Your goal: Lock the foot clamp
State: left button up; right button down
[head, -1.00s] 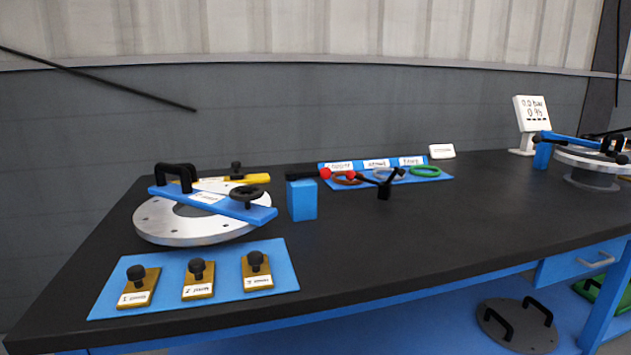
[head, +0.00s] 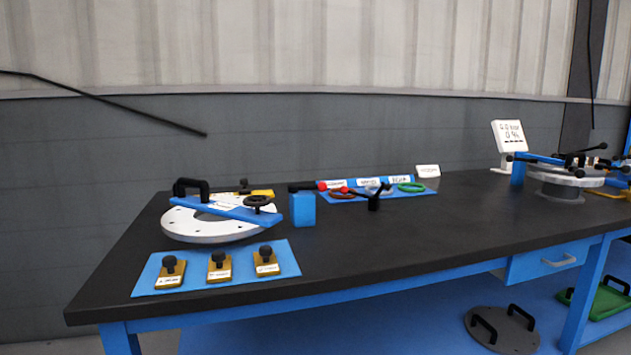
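Two black levers with red knobs show in the head view. One lever (head: 306,187) lies about level on top of a blue block (head: 303,209), right of the flanged disc. The other lever belongs to a small black clamp (head: 373,202) standing on the table, its arm reaching left to a red knob. I cannot tell for certain which of them is the foot clamp. The pale flanged disc (head: 185,228) has a blue bar (head: 215,209) across it with a black handwheel and a black handle. Neither of my grippers is in view.
A blue mat (head: 152,284) with several knobbed brass plates lies at the table's (head: 430,240) front left. Coloured rings lie on a blue mat at the back. A display (head: 508,135) and a second flanged assembly (head: 560,180) stand at right. The middle right tabletop is clear.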

aim_at(321, 187)
jog(key=z, duration=0.5)
jog(key=i, duration=0.5)
jog(key=u, duration=1.65)
